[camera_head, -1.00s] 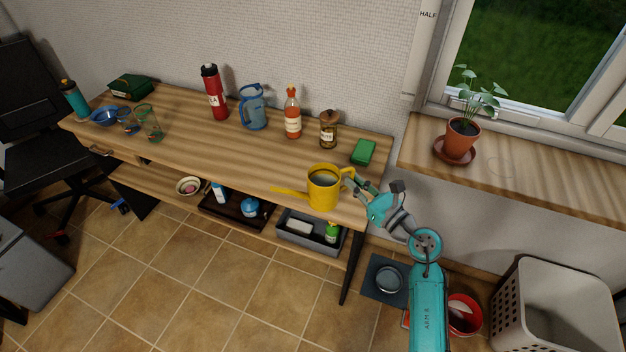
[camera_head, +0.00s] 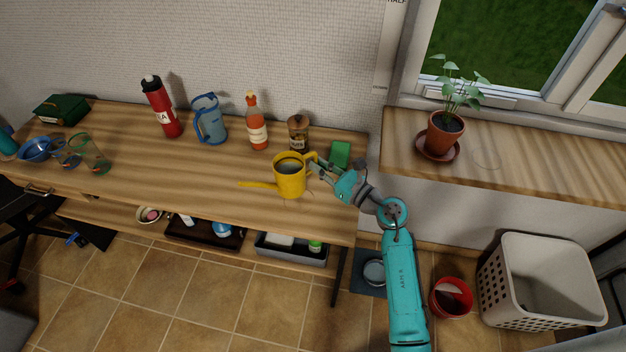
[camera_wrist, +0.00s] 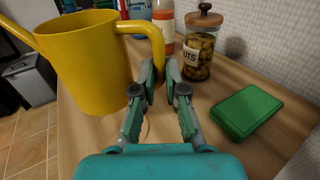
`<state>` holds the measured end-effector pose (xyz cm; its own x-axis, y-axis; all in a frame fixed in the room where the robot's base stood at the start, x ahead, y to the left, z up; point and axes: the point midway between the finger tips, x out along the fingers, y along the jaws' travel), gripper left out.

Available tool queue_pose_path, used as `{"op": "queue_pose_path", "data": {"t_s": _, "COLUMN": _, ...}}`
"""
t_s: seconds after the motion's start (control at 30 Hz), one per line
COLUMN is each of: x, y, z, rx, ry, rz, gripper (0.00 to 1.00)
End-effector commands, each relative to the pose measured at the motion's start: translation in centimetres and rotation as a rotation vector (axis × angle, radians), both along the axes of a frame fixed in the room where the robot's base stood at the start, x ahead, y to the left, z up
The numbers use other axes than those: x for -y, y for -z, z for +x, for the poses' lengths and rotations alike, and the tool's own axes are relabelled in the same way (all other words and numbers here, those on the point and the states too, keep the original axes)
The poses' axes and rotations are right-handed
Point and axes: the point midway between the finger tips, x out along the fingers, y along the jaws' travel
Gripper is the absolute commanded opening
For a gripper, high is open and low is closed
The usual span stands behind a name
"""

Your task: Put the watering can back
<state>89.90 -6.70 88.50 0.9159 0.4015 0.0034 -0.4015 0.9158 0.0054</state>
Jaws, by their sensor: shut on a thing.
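The yellow watering can (camera_head: 290,180) is upright at the right part of the wooden desk, its spout pointing left. My gripper (camera_head: 316,168) is at its right side, shut on its handle. In the wrist view the handle (camera_wrist: 157,48) runs between the two fingers (camera_wrist: 160,78), and the can body (camera_wrist: 90,65) is to their left. I cannot tell whether the can's base touches the desk. A faint ring mark (camera_head: 487,160) shows on the wooden windowsill (camera_head: 545,175), right of a potted plant (camera_head: 445,132).
A green box (camera_head: 340,154) and a nut jar (camera_head: 298,133) stand close behind my gripper. An orange bottle (camera_head: 257,125), blue pitcher (camera_head: 210,120) and red bottle (camera_head: 161,108) stand along the back. The windowsill right of the plant is clear. A white basket (camera_head: 540,285) stands below it.

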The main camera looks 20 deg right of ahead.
Motion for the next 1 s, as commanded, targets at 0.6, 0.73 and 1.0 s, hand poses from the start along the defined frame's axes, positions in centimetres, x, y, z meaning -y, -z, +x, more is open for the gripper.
{"op": "queue_pose_path", "data": {"t_s": 0.6, "x": 0.0, "y": 5.3, "z": 0.0, "rx": 0.003, "ry": 0.001, "rz": 0.001, "gripper": 0.0}}
{"op": "queue_pose_path", "data": {"t_s": 0.73, "x": 0.0, "y": 5.3, "z": 0.0, "rx": 0.003, "ry": 0.001, "rz": 0.0, "gripper": 0.0}}
{"op": "queue_pose_path", "data": {"t_s": 1.0, "x": 0.0, "y": 5.6, "z": 0.0, "rx": 0.001, "ry": 0.001, "rz": 0.0, "gripper": 0.34}}
